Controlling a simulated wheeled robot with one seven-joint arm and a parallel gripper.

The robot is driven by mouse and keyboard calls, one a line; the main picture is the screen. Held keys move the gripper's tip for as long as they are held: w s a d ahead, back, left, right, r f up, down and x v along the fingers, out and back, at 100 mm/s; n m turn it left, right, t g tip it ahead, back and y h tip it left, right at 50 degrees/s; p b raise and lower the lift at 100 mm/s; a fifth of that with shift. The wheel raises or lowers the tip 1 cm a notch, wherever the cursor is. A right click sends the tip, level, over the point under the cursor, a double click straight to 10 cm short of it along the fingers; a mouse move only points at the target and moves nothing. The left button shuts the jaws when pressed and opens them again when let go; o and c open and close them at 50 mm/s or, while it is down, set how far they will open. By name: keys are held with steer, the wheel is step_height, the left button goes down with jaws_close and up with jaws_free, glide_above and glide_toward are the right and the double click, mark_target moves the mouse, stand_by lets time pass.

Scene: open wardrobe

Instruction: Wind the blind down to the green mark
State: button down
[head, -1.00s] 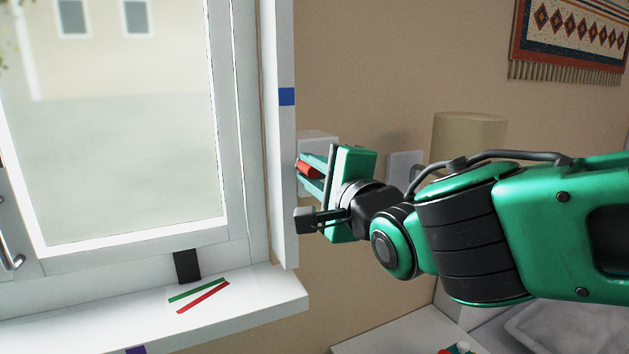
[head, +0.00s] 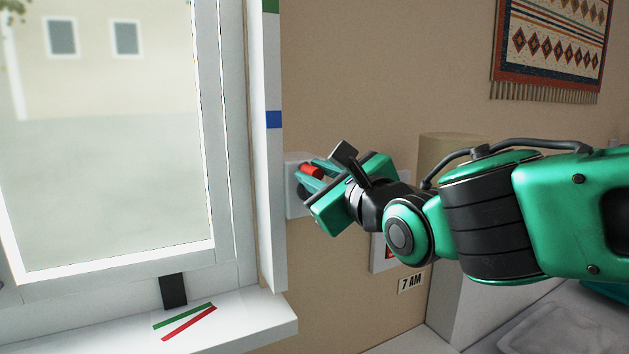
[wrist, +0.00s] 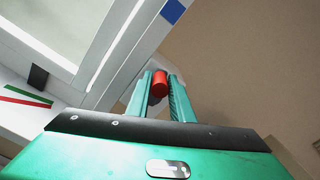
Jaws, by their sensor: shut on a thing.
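A red crank knob (head: 312,170) stands out from a white wall box (head: 296,206) to the right of the window. My gripper (head: 310,178) is shut on the red knob, with the arm reaching in from the right. In the wrist view the knob (wrist: 160,83) sits between the two teal fingers (wrist: 161,95). The green mark (head: 271,5) is on the white window trim at the top edge of the head view. A blue mark (head: 274,119) is lower on the same trim. The blind itself is not visible in the glass area shown.
The white sill (head: 235,326) carries a green strip (head: 182,315) and a red strip (head: 189,324). A second wall plate (head: 381,262) and a "7 AM" label (head: 411,282) are behind and below my wrist. A patterned hanging (head: 552,45) is at upper right.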

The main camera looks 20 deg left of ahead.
steer(key=shift+w+d+f+m, duration=0.1)
steer(key=shift+w+d+m, duration=0.25)
steer(key=shift+m, duration=0.55)
steer(key=c, duration=1.6)
jaws_free()
steer(key=shift+o, duration=0.2)
steer(key=shift+a, duration=0.1)
steer(key=shift+s, duration=0.15)
steer(key=shift+s+d, duration=0.2)
steer(key=shift+d, duration=0.15)
steer(key=v, duration=1)
steer(key=shift+w, duration=0.2)
